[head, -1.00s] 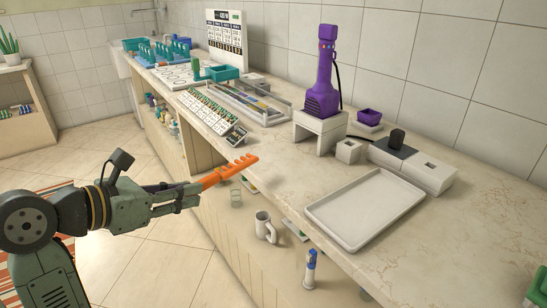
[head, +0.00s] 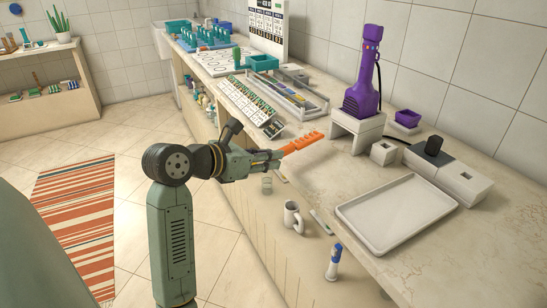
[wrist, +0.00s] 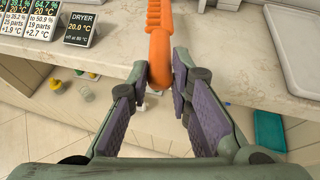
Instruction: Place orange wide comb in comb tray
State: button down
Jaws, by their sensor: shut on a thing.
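The orange wide comb (head: 303,142) is held level by its handle, with its teeth end reaching over the counter's front edge in the head view. My gripper (head: 268,159) is shut on the handle. In the wrist view the comb (wrist: 160,30) points away from me between the fingertips (wrist: 164,78), its far end cut off by the frame. An empty white shallow tray (head: 362,233) lies on the counter to the right of the comb. A tray with long compartments (head: 318,108) stands farther back, with things in it. No label shows which is the comb tray.
A purple device (head: 365,85) stands on a white stand behind the comb. White blocks (head: 462,180) sit behind the shallow tray. A small dryer sign (wrist: 79,29) stands at the counter edge. A mug (head: 292,216) sits below the counter edge.

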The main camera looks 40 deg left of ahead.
jog(key=shift+w, duration=0.6)
jog(key=f, duration=0.1)
jog(key=w+f+p, duration=0.1)
jog(key=f, duration=0.1)
jog(key=shift+f, duration=0.2)
jog(key=shift+f, duration=0.25)
jog(key=c, duration=1.5)
grip_release()
jog(key=shift+o, duration=0.2)
jog(key=shift+r, duration=0.15)
